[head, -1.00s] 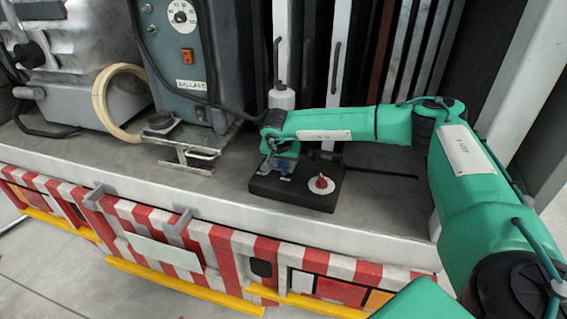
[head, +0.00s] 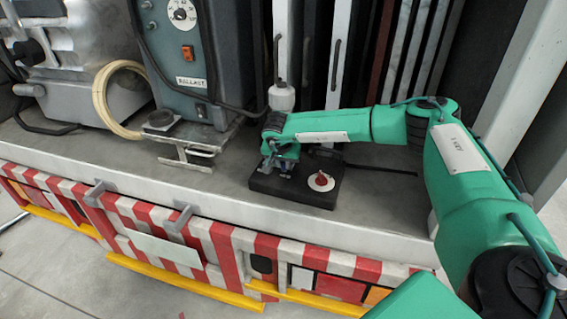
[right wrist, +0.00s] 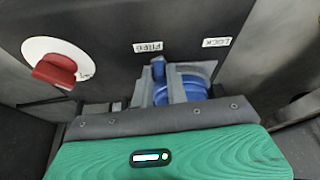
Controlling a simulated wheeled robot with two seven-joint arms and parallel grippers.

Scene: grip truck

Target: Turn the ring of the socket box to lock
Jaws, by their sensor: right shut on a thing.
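The socket box (head: 292,196) is a flat black box on the truck's deck. In the right wrist view its blue ring (right wrist: 192,88) has a raised blue tab (right wrist: 158,70). The tab is nearer the FREE label (right wrist: 148,47) than the LOCK label (right wrist: 216,42). My right gripper (right wrist: 160,82) is shut on the tab, one grey finger on each side. In the head view the right gripper (head: 278,168) is over the box's left part and hides most of the ring. My left gripper is out of view.
A red knob on a white disc (head: 321,181) sits on the box beside the gripper. A white bottle (head: 281,97) stands behind. The ballast unit (head: 186,65), a metal clamp stand (head: 188,152) and a cream hose coil (head: 103,105) are left. The deck's front edge is close.

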